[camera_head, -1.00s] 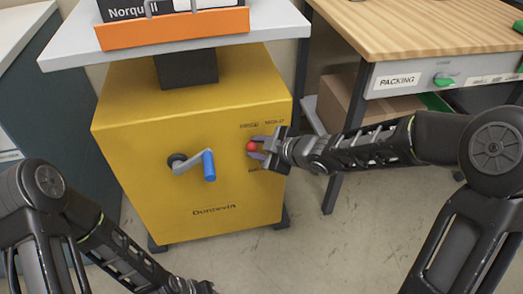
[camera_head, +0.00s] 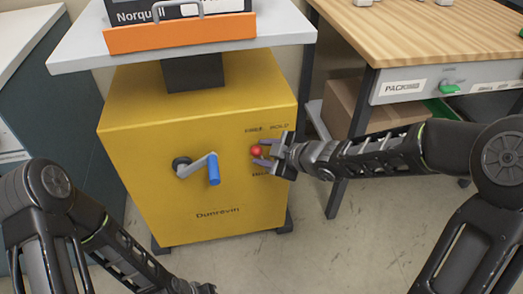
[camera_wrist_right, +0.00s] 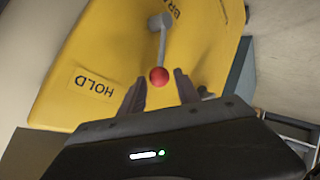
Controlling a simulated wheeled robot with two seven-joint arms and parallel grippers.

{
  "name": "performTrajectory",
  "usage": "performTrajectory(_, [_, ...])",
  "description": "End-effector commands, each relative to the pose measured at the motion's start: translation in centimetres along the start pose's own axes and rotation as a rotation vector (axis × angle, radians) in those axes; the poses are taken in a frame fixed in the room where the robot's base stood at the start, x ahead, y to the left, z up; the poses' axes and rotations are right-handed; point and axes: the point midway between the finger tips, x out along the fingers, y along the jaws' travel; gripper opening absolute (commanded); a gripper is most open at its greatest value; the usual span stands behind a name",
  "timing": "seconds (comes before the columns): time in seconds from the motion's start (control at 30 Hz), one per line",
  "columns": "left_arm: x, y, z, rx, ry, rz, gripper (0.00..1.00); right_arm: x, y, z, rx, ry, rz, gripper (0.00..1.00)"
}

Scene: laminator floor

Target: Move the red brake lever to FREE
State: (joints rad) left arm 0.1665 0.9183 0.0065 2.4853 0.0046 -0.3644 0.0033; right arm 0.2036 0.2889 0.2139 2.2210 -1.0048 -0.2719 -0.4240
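The red ball knob (camera_head: 257,151) of the brake lever sits on the front of the yellow cabinet (camera_head: 150,205), right of the crank. In the right wrist view the knob (camera_wrist_right: 159,76) ends a grey rod running up to its pivot. A HOLD label (camera_wrist_right: 95,85) is left of the rod; in the head view FREE (camera_head: 253,129) and HOLD (camera_head: 279,126) are printed above the knob. My right gripper (camera_head: 263,152) is open, its fingers close to the knob, which shows just beyond the tips. My left gripper (camera_head: 203,288) is low at the bottom edge, its fingers mostly cut off.
A crank with a blue handle (camera_head: 213,169) sticks out left of the lever. A grey top with an orange tray (camera_head: 180,33) is above the cabinet. A wooden packing table (camera_head: 430,35) with a cardboard box (camera_head: 365,108) beneath stands on the right. The floor in front is clear.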

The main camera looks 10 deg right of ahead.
Motion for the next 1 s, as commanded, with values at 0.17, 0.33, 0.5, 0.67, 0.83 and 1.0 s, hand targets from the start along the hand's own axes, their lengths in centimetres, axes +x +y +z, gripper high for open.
performTrajectory(0.17, [-2.1, 1.1, 0.4, 0.007, -0.012, 0.005, 0.36, -3.2, 0.4, -0.3, 0.002, -0.002, 0.001, 0.39])
performTrajectory(0.33, [-3.4, 1.9, 0.9, 0.014, -0.023, 0.011, 0.36, -5.8, 0.2, -0.2, 0.002, -0.002, -0.001, 0.39])
performTrajectory(0.5, [-3.6, 2.2, 1.1, 0.016, -0.028, 0.013, 0.36, -6.6, 0.0, -0.1, 0.001, 0.0, -0.002, 0.39])
performTrajectory(0.67, [-3.5, 2.2, 1.1, 0.016, -0.028, 0.013, 0.36, -6.6, -0.1, 0.0, 0.001, 0.0, -0.002, 0.39])
performTrajectory(0.83, [-3.5, 2.1, 1.1, 0.016, -0.028, 0.013, 0.36, -6.6, -0.1, 0.0, 0.001, 0.0, -0.002, 0.39])
performTrajectory(1.0, [-3.5, 2.1, 1.1, 0.016, -0.028, 0.013, 0.36, -6.6, -0.1, -0.1, 0.005, 0.001, -0.002, 0.39])
